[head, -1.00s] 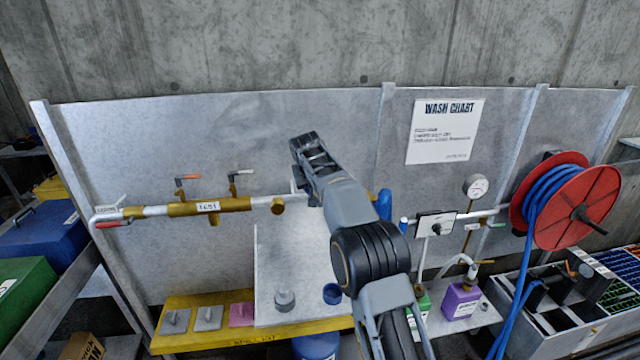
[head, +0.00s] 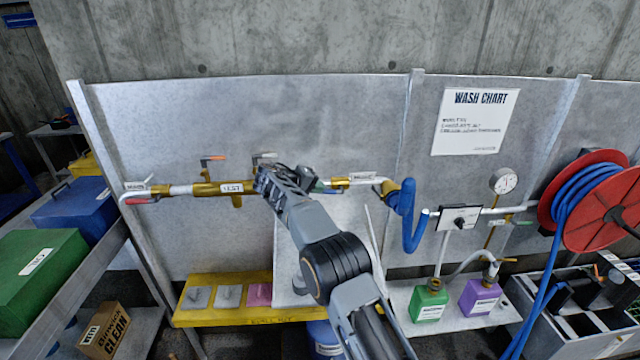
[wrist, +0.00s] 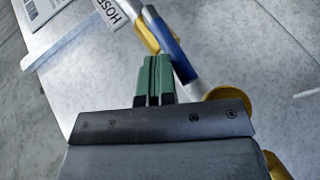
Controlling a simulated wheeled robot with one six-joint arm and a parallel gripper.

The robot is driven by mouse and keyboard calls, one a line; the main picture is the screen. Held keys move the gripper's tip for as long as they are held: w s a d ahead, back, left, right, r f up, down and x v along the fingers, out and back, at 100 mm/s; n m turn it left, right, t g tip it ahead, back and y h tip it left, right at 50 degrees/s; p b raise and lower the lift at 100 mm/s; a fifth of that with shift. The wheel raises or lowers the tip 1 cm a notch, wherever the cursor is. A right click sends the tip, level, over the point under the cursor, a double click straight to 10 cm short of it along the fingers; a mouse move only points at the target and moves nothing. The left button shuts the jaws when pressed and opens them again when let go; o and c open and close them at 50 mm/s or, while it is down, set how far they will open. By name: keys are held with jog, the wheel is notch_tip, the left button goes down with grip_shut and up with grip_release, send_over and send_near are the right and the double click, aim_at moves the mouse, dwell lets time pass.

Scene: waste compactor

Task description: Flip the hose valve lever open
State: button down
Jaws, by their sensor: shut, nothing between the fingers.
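In the wrist view, the label reading "HOS…" (wrist: 110,11) is cut off by the top edge. A blue lever handle (wrist: 170,45) lies slantwise by the brass part (wrist: 143,34). My gripper (wrist: 155,62) is shut and empty, its green fingers together. Their tips are close beside the blue handle; I cannot tell whether they touch. In the head view my gripper (head: 317,186) is at the pipe, partly hiding the valve.
Two more levers, one orange-tipped (head: 213,158), stand on the brass manifold (head: 205,189) at left. A yellow shelf (head: 225,316) runs below.

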jog(key=shift+a+f, duration=0.2)
jog(key=shift+f, duration=0.45)
jog(key=shift+r, duration=0.1)
jog(key=d+r+v, duration=0.1)
jog(key=r+v, duration=0.1)
jog(key=v, duration=1)
jog(key=shift+r+b, duration=0.15)
jog(key=shift+b, duration=0.2)
jog(key=shift+d, duration=0.1)
